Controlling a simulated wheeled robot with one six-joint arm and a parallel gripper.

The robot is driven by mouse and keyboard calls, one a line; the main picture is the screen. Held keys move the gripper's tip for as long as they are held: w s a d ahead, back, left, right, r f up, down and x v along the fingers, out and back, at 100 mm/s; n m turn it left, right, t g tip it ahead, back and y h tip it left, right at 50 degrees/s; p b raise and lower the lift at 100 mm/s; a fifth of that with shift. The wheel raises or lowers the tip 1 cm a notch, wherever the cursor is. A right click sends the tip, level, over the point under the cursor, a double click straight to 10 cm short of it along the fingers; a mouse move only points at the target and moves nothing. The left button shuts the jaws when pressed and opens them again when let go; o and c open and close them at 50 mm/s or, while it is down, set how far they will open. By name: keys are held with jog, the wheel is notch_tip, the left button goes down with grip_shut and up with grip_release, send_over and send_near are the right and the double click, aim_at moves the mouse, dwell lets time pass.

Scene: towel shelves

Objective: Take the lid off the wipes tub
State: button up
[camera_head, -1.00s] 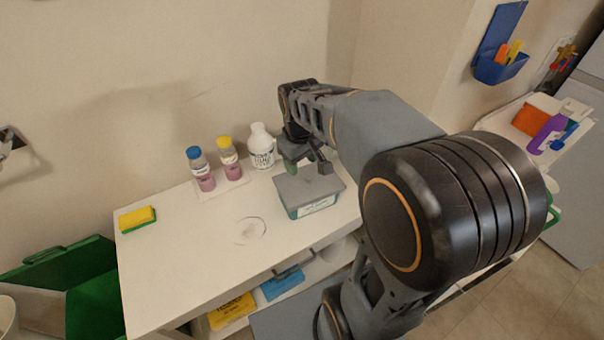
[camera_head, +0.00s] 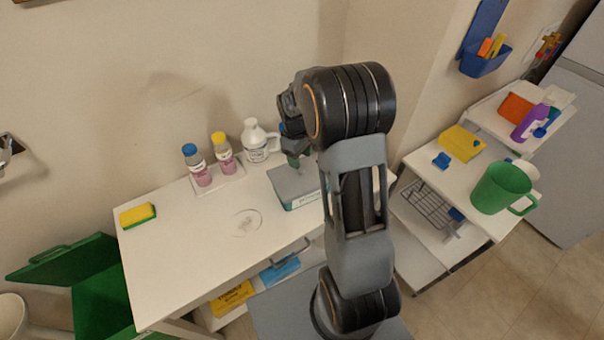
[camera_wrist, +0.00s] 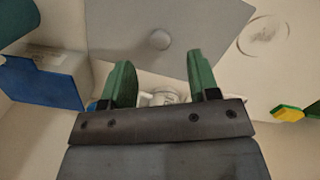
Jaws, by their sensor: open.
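The wipes tub (camera_head: 304,201) is a teal box with a white label on its front, standing on the white shelf top. Its flat grey lid (camera_head: 290,182) sits on it, and my arm covers the right part. In the wrist view the lid (camera_wrist: 200,22) is at the top with a small round knob (camera_wrist: 160,40). My gripper (camera_head: 293,160) is near the lid's back edge in the head view. In the wrist view my gripper (camera_wrist: 157,75) has its two green fingers spread, with nothing between them; the knob lies beyond the tips.
A white bottle (camera_head: 256,142) and two pink-filled bottles with blue (camera_head: 197,165) and yellow (camera_head: 224,153) caps stand behind the tub. A yellow sponge (camera_head: 138,215) lies far left. The shelf top between is clear. A green mug (camera_head: 502,187) stands on the right-hand shelf.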

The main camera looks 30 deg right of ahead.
aim_at(302, 170)
jog(key=shift+s+d+f+p, duration=0.1)
jog(key=shift+f+p, duration=0.3)
jog(key=shift+f, duration=1)
jog(key=shift+s+f+p, duration=0.1)
jog(key=shift+f+p, duration=0.25)
jog(key=shift+f, duration=1.05)
jog(key=c, duration=1)
jog(key=shift+r, duration=0.1)
